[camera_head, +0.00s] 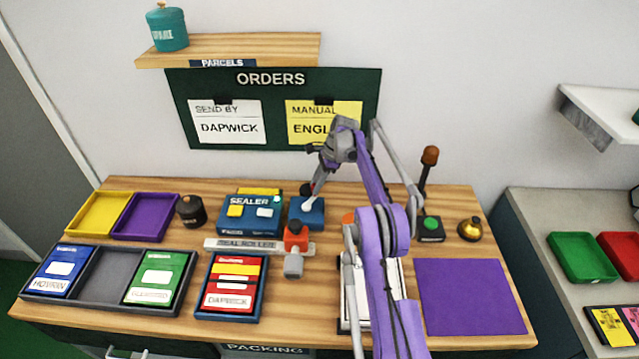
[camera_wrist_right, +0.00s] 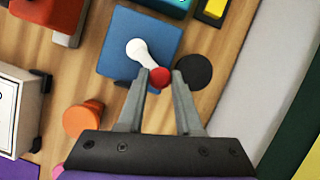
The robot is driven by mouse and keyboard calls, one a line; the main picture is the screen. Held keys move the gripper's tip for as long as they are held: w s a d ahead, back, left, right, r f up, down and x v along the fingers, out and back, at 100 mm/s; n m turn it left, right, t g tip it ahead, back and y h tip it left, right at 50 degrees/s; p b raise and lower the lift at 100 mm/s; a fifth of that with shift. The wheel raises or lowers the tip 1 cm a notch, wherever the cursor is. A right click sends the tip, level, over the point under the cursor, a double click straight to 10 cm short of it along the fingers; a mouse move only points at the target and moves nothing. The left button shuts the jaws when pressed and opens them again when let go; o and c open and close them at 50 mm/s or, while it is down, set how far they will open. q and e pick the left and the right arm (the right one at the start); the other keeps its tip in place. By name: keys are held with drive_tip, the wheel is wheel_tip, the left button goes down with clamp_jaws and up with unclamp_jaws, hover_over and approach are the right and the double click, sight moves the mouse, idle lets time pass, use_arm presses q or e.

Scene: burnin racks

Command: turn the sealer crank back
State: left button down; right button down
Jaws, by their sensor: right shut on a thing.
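The sealer crank has a white arm (camera_head: 309,204) on a blue square base (camera_head: 305,218), right of the teal box labelled SEALER (camera_head: 249,212). In the right wrist view, the white arm (camera_wrist_right: 141,52) runs down and right across the blue base (camera_wrist_right: 125,28) to a red knob (camera_wrist_right: 160,77). My right gripper (camera_head: 316,187) reaches down over the crank from behind. In the right wrist view its fingers (camera_wrist_right: 161,88) are shut on the red knob. My left gripper is not in view.
A dark round pot (camera_head: 190,209) stands left of the sealer. A roller with a red block (camera_head: 295,238) sits in front of the crank. Right of my arm are a lever on a green-topped box (camera_head: 431,228) and a brass bell (camera_head: 470,229). A purple mat (camera_head: 470,296) lies bare.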

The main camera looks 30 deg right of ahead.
drive_tip(key=shift+w+a+n+g, duration=0.25)
drive_tip(key=shift+w+n, duration=0.2)
drive_tip(key=shift+n, duration=0.45)
drive_tip(key=c, duration=0.6)
unclamp_jaws()
